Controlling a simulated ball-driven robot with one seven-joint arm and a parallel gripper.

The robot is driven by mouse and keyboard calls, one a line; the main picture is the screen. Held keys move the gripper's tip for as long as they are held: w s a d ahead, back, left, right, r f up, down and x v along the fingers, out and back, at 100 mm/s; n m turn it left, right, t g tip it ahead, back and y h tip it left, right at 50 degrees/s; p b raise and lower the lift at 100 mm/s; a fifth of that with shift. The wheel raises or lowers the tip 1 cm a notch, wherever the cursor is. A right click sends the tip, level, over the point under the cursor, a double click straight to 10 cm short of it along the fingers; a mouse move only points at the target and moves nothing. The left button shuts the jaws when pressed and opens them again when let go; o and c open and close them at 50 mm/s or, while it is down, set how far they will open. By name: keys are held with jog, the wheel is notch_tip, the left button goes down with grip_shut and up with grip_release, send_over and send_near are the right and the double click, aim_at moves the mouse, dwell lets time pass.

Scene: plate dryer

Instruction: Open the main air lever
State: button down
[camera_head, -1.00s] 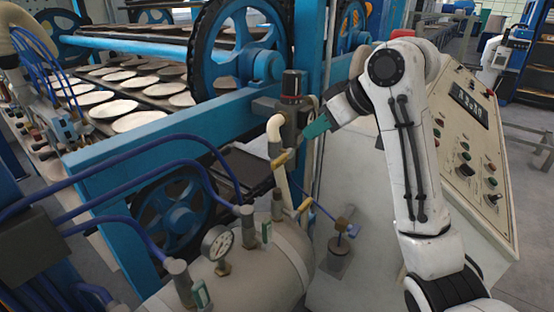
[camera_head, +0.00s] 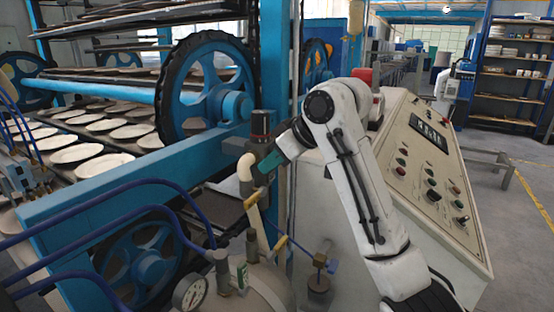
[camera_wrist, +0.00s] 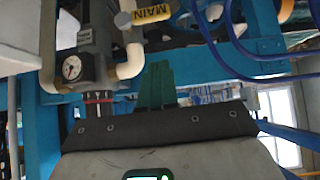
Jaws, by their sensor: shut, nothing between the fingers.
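The main air lever (camera_wrist: 150,15) shows in the wrist view as a yellow handle marked "MAIN" at the top, beside white pipe. In the head view, a yellow handle (camera_head: 252,201) sits on the pipe below the white elbow; its label cannot be read there. My gripper (camera_head: 272,161) has green fingers and is close to the grey regulator, above that handle. In the wrist view my gripper (camera_wrist: 157,68) is shut and empty, its fingertips a little below the lever and apart from it in the picture. Whether the lever is open cannot be told.
A grey regulator (camera_wrist: 95,40) with a dial gauge (camera_wrist: 72,67) stands beside the fingers. Blue hoses (camera_head: 120,190) and a tank gauge (camera_head: 190,292) are lower left. The control panel (camera_head: 425,165) stands right of my arm.

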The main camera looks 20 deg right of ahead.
aim_at(251, 203)
jog(key=w+a+f, duration=0.2)
jog(key=w+f, duration=0.1)
jog(key=f, duration=0.4)
jog(key=shift+f, duration=0.4)
jog(key=shift+a+f, duration=0.1)
jog(key=shift+s+a+f+n+t+h+b, duration=0.15)
jog(key=shift+a+f+n+t+h+b, duration=0.1)
jog(key=shift+f+n+t+h+b, duration=0.3)
jog(key=shift+s+a+f+n+t+h+b, duration=0.1)
jog(key=shift+a+f+n+t+h+b, duration=0.2)
jog(key=shift+f+h, duration=0.3)
jog(key=shift+w+d+f+n+t+h+b, duration=0.1)
jog(key=shift+d+f+n+t+h+b, duration=0.1)
jog(key=shift+f+n+t+h+b, duration=0.6)
jog(key=shift+w+d+f+n+t+h+b, duration=0.15)
jog(key=shift+f+n+t+h+b, duration=0.4)
jog(key=shift+f+t+b, duration=0.45)
jog(key=shift+w+d+f+n+t+h+b, duration=0.1)
jog(key=shift+d+f+n+t+h+b, duration=0.1)
jog(key=shift+f+n+t+h+b, duration=0.7)
jog(key=shift+f+m, duration=0.3)
